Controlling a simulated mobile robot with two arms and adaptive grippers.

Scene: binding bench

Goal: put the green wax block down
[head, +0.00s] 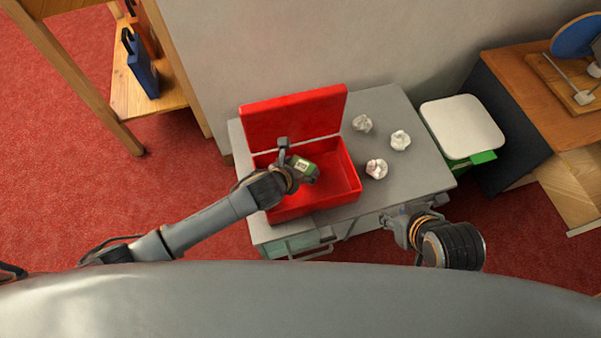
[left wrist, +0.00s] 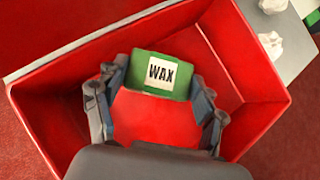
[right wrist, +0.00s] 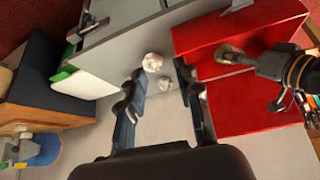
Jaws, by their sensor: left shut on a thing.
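The green wax block (head: 308,170), with a white WAX label, is held inside or just above the open red box (head: 348,168). My left gripper (head: 293,160) is shut on it. In the left wrist view the block (left wrist: 160,75) sits between the fingertips, with the red box floor (left wrist: 158,118) below. I cannot tell whether the block touches the floor. The block also shows in the right wrist view (right wrist: 228,52). My right gripper (head: 402,218) is at the front right edge of the grey cabinet; its fingers stand apart and empty in the right wrist view (right wrist: 158,82).
The red box's lid (head: 293,118) stands open at the back. Several crumpled white papers (head: 400,140) lie on the grey cabinet top (head: 410,175) to its right. A white-lidded bin (head: 462,125) stands right of the cabinet. A wooden desk (head: 530,90) is at far right.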

